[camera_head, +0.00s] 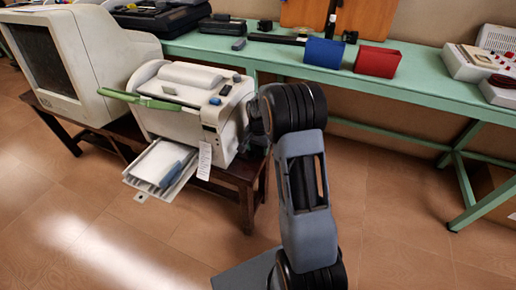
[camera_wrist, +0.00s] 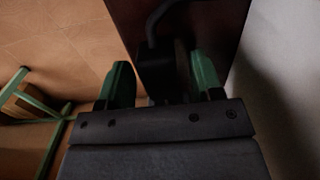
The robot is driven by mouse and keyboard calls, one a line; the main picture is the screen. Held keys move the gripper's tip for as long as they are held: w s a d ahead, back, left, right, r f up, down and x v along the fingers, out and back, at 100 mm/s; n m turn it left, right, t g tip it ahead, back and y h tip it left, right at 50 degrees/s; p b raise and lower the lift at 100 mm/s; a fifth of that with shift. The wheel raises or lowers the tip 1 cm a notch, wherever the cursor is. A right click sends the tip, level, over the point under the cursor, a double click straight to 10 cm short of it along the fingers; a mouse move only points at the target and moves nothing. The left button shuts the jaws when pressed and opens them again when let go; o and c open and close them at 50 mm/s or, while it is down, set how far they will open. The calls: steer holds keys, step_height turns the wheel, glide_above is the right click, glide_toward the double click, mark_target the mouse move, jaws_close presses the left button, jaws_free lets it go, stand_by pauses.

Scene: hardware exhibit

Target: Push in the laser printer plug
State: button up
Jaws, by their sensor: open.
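The laser printer (camera_head: 190,105) is a pale boxy machine with a green lever and an open front tray, on a low wooden table at left. My gripper (camera_wrist: 160,72) shows in the wrist view with two green fingers apart. In the head view my arm reaches to the printer's right side, and my gripper is mostly hidden there. A dark curved cable (camera_wrist: 154,24) runs down between the fingers in the wrist view. A dark shape at its lower end may be the plug, but it is too dim to tell its outline or whether it touches a finger. I cannot make out the socket.
The wooden table (camera_head: 240,171) carries the printer. A large old monitor (camera_head: 90,60) stands left of it. A green bench (camera_head: 420,88) with a blue box (camera_head: 323,52) and red box (camera_head: 377,61) runs behind. The tiled floor (camera_head: 400,220) at right is clear.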

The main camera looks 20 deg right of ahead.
steer(key=shift+c, duration=0.2)
jaws_close()
steer(key=shift+w+d+r+p, duration=0.1)
steer(key=shift+w+d+p, duration=0.5)
steer(key=shift+w+d, duration=0.6)
steer(key=shift+d, duration=0.05)
steer(key=shift+o, duration=0.2)
jaws_free()
step_height(320, 180, up, 14)
steer(key=p, duration=0.3)
steer(key=shift+p, duration=0.3)
steer(key=shift+f, duration=0.2)
